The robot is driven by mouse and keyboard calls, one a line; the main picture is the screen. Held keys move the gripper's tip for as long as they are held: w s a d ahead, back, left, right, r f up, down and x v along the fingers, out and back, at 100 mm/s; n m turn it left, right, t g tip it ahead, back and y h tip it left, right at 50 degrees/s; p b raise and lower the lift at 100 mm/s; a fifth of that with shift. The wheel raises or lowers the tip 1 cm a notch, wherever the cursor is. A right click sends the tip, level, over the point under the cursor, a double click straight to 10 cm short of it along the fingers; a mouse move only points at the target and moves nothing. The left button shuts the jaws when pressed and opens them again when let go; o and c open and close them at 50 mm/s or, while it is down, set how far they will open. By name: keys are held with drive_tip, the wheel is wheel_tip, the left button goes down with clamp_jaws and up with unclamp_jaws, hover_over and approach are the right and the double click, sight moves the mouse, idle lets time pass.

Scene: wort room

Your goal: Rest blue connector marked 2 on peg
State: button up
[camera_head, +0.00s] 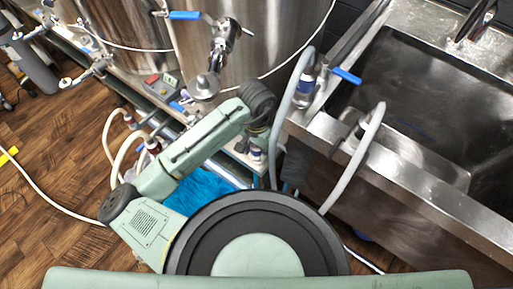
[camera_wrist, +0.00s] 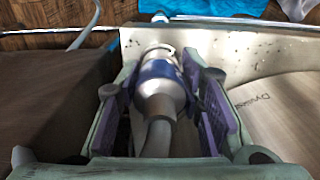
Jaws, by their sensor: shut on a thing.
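My gripper (camera_wrist: 165,100) has purple-padded fingers on both sides of a silvery connector (camera_wrist: 158,98) with a blue band. It is shut on this connector. A grey hose (camera_wrist: 158,138) runs from the connector toward the bottom of the wrist view. I cannot read a number on it. In the head view, my gripper (camera_head: 257,152) hangs low beside the sink's left front corner, and the connector is hardly visible there. Another blue-banded connector (camera_head: 305,84) stands on the sink's left edge with a grey hose. I cannot make out which part is the peg.
A steel sink (camera_head: 420,195) with a blue-handled valve (camera_head: 346,75) is on the right. Steel tanks (camera_head: 240,45) with valves stand at the back. Pale hoses (camera_head: 120,150) loop at left. A blue cloth (camera_head: 200,190) lies below my arm. The wooden floor (camera_head: 50,150) is open at left.

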drive_tip(key=shift+f, duration=0.3)
drive_tip(key=o, duration=1.4)
drive_tip(key=shift+c, duration=0.2)
drive_tip(key=shift+r, duration=0.1)
